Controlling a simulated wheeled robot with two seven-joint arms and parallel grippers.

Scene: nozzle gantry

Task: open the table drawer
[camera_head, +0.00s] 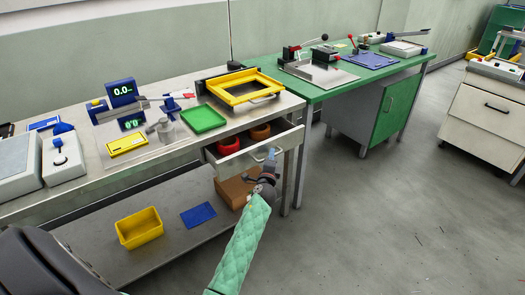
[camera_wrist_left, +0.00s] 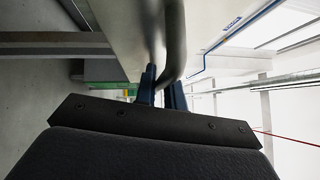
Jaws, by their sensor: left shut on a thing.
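The table drawer (camera_head: 238,162) hangs under the right end of the grey metal table (camera_head: 75,190). It stands partly pulled out, and red and brown round things (camera_head: 229,145) show inside it. My left gripper (camera_head: 270,158) is at the drawer's front, shut on the drawer handle. In the left wrist view the grey handle bar (camera_wrist_left: 173,40) runs between the blue fingers of my left gripper (camera_wrist_left: 163,88). The fingers hide part of the handle. My right gripper is not in view.
A yellow frame (camera_head: 240,97) and a green tray (camera_head: 203,119) lie on the tabletop. A yellow bin (camera_head: 139,228), a blue plate (camera_head: 198,215) and a brown box (camera_head: 232,190) are on the lower shelf. The floor (camera_head: 390,220) to the right is clear.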

